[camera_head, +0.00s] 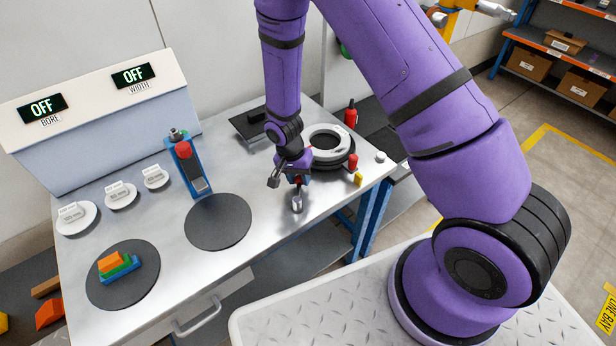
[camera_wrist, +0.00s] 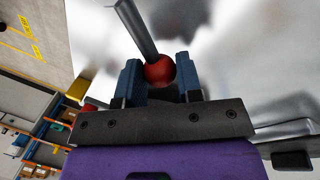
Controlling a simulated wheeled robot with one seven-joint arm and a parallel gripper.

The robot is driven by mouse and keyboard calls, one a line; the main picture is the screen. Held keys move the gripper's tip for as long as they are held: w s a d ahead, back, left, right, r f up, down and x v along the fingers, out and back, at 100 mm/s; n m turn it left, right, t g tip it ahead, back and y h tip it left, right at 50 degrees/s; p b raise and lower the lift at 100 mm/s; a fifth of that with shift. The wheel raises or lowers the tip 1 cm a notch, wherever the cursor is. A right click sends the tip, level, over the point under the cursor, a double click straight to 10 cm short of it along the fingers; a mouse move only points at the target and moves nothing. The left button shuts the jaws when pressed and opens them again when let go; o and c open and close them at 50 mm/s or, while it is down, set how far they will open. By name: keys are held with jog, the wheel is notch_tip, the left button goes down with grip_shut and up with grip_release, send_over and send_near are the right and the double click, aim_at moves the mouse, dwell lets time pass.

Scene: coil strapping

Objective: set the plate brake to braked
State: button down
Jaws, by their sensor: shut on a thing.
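My gripper (camera_head: 297,178) is low over the right part of the steel bench, beside the black turntable plate (camera_head: 350,163). In the wrist view, its blue fingers (camera_wrist: 159,78) are shut on a red ball knob (camera_wrist: 159,69) at the end of a grey rod (camera_wrist: 133,27). This looks like the plate brake lever; its lower metal end (camera_head: 297,202) shows under the gripper in the head view. No braked or free marking is readable, and the lever's pivot is unclear. A light grey coil ring (camera_head: 318,135) lies on the plate.
A red-topped post (camera_head: 352,161), a yellow piece (camera_head: 358,179) and a white knob (camera_head: 381,157) stand right of my gripper. A blue tool with a red top (camera_head: 185,160), a bare black disc (camera_head: 218,222) and stacked coloured blocks (camera_head: 115,265) are left.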

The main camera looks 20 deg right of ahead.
jog(key=a+n, duration=0.2)
jog(key=n, duration=0.1)
jog(key=shift+w+t, duration=0.3)
jog(key=a+n, duration=0.2)
jog(key=n, duration=0.1)
jog(key=shift+a+n+t, duration=0.2)
jog(key=shift+n+t, duration=0.1)
jog(key=n, duration=0.1)
jog(key=a+n, duration=0.1)
jog(key=shift+s+a+n+t, duration=0.2)
jog(key=shift+a+n+t, duration=0.1)
jog(key=shift+s+a+n, duration=0.25)
jog(key=shift+a+n, duration=0.2)
jog(key=shift+n, duration=0.3)
jog(key=shift+s+a+n, duration=0.2)
jog(key=shift+a+n, duration=0.25)
jog(key=shift+n, duration=0.3)
jog(key=shift+a+t, duration=0.1)
jog(key=shift+t, duration=0.2)
jog(key=c, duration=0.8)
grip_release()
jog(key=shift+s, duration=0.1)
jog(key=r, duration=0.3)
jog(key=a+r, duration=0.1)
jog(key=r, duration=0.6)
jog(key=shift+s+a+r, duration=0.3)
jog(key=shift+s+a, duration=0.1)
